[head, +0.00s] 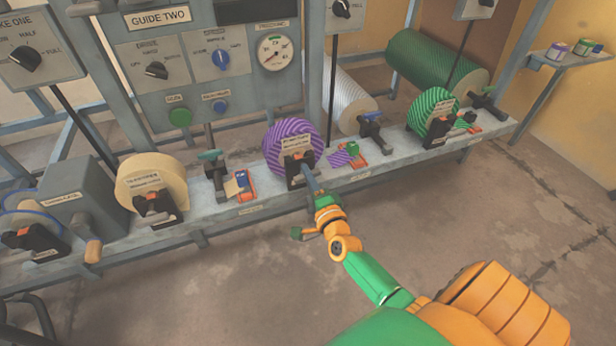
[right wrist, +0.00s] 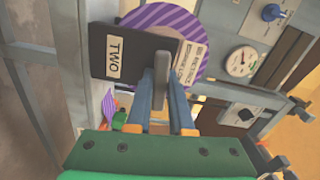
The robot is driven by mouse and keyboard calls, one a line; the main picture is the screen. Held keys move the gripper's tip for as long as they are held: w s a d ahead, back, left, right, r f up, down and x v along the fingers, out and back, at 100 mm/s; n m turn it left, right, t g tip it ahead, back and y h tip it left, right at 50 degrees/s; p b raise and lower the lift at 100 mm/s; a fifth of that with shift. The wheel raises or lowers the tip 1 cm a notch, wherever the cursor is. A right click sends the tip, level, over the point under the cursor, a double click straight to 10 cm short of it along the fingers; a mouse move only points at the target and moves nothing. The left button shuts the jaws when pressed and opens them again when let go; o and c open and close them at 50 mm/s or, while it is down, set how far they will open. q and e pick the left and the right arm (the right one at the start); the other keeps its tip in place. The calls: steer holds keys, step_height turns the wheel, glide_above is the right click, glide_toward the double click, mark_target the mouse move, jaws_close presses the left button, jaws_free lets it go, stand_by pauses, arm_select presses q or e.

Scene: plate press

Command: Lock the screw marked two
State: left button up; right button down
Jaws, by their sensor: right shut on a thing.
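The screw (right wrist: 160,82) marked two shows in the right wrist view as a grey upright bar in front of a dark block (right wrist: 118,48) with a "TWO" label. My right gripper (right wrist: 163,92) is shut on this bar, one blue finger on each side. In the head view my right gripper (head: 306,172) reaches the front of the dark block (head: 296,158) below the purple striped roll (head: 280,138). The gripper mostly hides the screw there. I cannot tell how far the screw is turned. My left gripper is not in view.
The bench rail (head: 250,208) carries a cream roll (head: 145,168) at left and a green striped roll (head: 428,103) at right. Clamps and small orange-based items stand between them. The "GUIDE TWO" panel (head: 190,85) rises behind. The floor (head: 470,210) in front is clear.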

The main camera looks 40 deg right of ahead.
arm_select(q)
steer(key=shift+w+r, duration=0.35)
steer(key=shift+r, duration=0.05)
arm_select(e)
steer(key=shift+f+m, duration=0.1)
steer(key=shift+m, duration=0.7)
steer(key=c, duration=0.8)
jaws_free()
steer(key=shift+s, duration=0.25)
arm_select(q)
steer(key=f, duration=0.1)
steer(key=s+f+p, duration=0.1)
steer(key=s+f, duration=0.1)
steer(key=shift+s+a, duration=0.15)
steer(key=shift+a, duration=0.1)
arm_select(e)
steer(key=v, duration=0.6)
steer(key=shift+s, duration=0.35)
